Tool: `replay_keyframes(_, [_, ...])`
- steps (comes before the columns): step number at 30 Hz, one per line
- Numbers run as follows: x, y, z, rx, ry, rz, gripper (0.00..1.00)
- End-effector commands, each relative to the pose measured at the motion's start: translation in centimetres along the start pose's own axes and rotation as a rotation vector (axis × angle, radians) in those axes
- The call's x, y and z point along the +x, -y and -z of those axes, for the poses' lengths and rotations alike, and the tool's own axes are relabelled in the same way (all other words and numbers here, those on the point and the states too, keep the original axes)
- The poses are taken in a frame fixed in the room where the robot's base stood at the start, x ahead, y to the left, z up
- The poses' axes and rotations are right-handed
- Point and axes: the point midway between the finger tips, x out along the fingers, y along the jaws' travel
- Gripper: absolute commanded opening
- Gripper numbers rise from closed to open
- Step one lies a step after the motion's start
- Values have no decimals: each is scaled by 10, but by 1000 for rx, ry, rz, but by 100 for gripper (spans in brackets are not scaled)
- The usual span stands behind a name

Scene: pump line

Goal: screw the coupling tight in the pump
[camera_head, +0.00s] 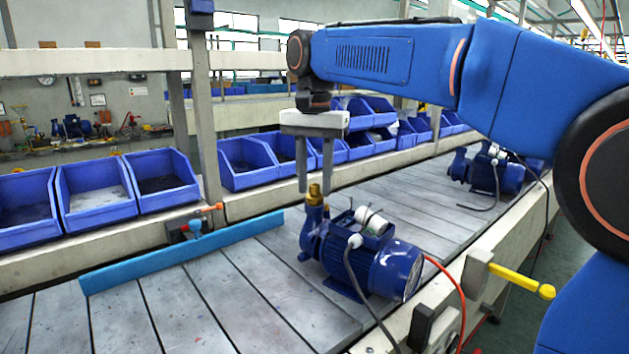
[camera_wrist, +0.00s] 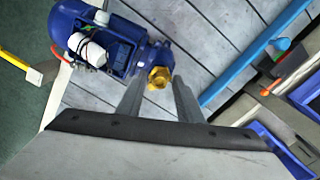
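The blue pump (camera_head: 370,256) lies on the slatted line, its motor end to the right in the head view. The brass coupling (camera_head: 314,194) stands upright on the pump's port at its left end. In the wrist view the coupling (camera_wrist: 160,77) shows a hexagonal brass top. My gripper (camera_head: 315,187) points down over it, open. One finger appears on each side of the coupling, with gaps visible in the wrist view (camera_wrist: 158,84). I cannot tell how deep the fingertips reach beside it. The threads inside the port are hidden.
A blue rail (camera_head: 180,252) crosses the line left of the pump. Blue bins (camera_head: 95,190) line the far side. Another pump (camera_head: 490,170) stands farther along. A yellow handle (camera_head: 520,280) juts from the near edge. Cables run from the pump. Slats at the front left are bare.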

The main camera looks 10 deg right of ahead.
Motion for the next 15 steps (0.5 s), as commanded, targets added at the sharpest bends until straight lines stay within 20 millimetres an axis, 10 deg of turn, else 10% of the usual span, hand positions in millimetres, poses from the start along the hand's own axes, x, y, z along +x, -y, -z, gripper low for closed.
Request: replay_keyframes(15, [0, 0, 0, -279, 0, 0, 33])
